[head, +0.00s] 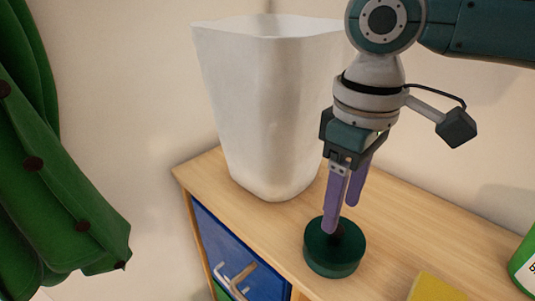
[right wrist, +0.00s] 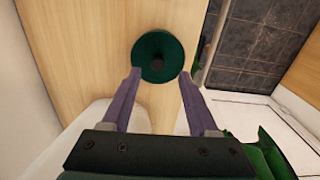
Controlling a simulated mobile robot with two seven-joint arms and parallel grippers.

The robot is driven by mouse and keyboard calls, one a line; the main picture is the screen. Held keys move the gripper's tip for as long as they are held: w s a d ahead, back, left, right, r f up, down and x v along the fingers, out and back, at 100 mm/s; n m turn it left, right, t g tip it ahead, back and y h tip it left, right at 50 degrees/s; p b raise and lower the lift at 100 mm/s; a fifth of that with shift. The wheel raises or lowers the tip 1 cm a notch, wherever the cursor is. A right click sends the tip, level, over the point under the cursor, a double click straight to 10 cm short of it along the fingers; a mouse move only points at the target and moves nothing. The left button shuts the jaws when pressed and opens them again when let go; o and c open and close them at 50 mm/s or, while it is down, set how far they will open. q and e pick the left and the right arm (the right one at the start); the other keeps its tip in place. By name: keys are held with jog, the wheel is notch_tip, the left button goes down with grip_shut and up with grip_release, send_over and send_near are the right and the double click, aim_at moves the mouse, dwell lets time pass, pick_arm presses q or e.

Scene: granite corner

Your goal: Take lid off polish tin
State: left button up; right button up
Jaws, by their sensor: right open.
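The polish tin (head: 334,262) is a dark green, round, low tin standing on the wooden top. Its lid has a small dark knob in the middle, partly hidden by a finger in the head view. In the right wrist view the lid (right wrist: 148,45) and its knob (right wrist: 157,66) show from above. My right gripper (head: 341,217) points down over the tin with its purple fingers open and empty. In the right wrist view its fingertips (right wrist: 160,74) are on either side of the knob, apart from it. My left gripper is not in view.
A tall white bin (head: 265,110) stands behind the tin on the wooden cabinet top (head: 420,225). A yellow block (head: 435,288) and a green container (head: 524,265) are at the right. Green cloth (head: 60,190) hangs at the left. Blue drawer (head: 235,255) below.

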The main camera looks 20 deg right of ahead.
aim_at(338, 228)
notch_tip(338, 228, down, 4)
jog(key=shift+d+f, duration=0.1)
jog(key=shift+d, duration=0.05)
grip_shut()
dwell(0.5)
